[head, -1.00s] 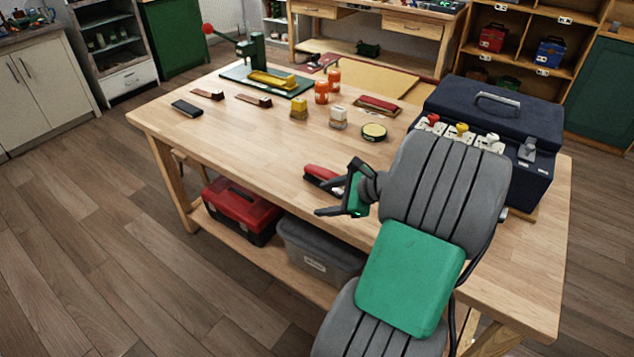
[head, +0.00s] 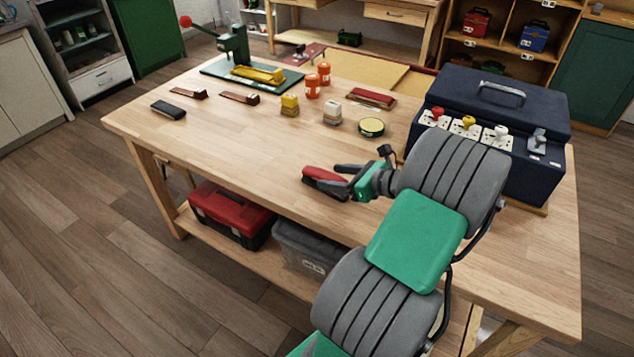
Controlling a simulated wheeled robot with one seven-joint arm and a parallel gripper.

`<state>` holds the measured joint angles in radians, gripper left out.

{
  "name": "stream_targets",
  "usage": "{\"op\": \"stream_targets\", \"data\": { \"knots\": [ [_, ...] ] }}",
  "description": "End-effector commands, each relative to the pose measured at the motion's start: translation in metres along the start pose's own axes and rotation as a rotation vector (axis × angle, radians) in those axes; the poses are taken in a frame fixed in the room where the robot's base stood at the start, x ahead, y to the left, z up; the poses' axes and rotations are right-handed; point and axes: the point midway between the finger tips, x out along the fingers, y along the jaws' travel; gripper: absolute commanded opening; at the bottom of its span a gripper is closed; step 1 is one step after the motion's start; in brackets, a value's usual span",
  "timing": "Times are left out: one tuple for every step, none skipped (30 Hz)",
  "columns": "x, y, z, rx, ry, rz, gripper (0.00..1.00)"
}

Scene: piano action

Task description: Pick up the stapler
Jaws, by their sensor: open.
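The red-topped stapler (head: 321,174) with a dark base lies on the wooden workbench (head: 250,150) near its front edge. My gripper (head: 344,179) is open and points left at the stapler's right end. One finger shows behind that end and the other in front of it. The fingers overlap the right end in the picture, and I cannot tell whether they touch it.
A navy case (head: 490,125) with coloured knobs stands on the right of the bench. A yellow round tin (head: 371,127), a white-topped stamp (head: 332,112) and a red-topped pad (head: 371,97) sit behind the stapler.

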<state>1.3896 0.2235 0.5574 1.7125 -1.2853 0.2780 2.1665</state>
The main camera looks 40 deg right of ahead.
Motion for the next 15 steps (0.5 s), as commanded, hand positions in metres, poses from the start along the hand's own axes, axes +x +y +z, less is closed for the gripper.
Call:
{"op": "stream_targets", "data": {
  "knots": [
    [0.008,0.000,-0.001,0.000,0.001,0.001,0.58],
    [0.014,0.000,-0.001,-0.001,0.001,0.002,0.58],
    [0.021,0.000,-0.001,-0.001,0.000,0.001,0.58],
    [0.027,0.001,-0.001,-0.002,0.001,0.002,0.58],
    [0.033,0.000,-0.001,-0.002,0.001,0.001,0.58],
    [0.039,0.000,-0.001,-0.002,0.001,0.001,0.58],
    [0.042,0.000,-0.001,-0.002,0.001,0.001,0.58],
    [0.045,0.000,-0.001,-0.002,0.001,0.001,0.58],
    [0.047,0.000,0.000,-0.002,0.001,0.000,0.58],
    [0.048,0.000,0.000,-0.002,0.001,0.000,0.58],
    [0.048,0.000,0.000,-0.002,0.001,-0.001,0.58],
    [0.048,0.000,0.000,-0.002,0.001,-0.001,0.58],
    [0.048,0.000,0.000,-0.002,0.001,-0.001,0.58],
    [0.048,0.000,0.000,-0.002,0.001,-0.001,0.58],
    [0.048,0.001,0.000,-0.002,0.001,0.000,0.57]
  ]
}}
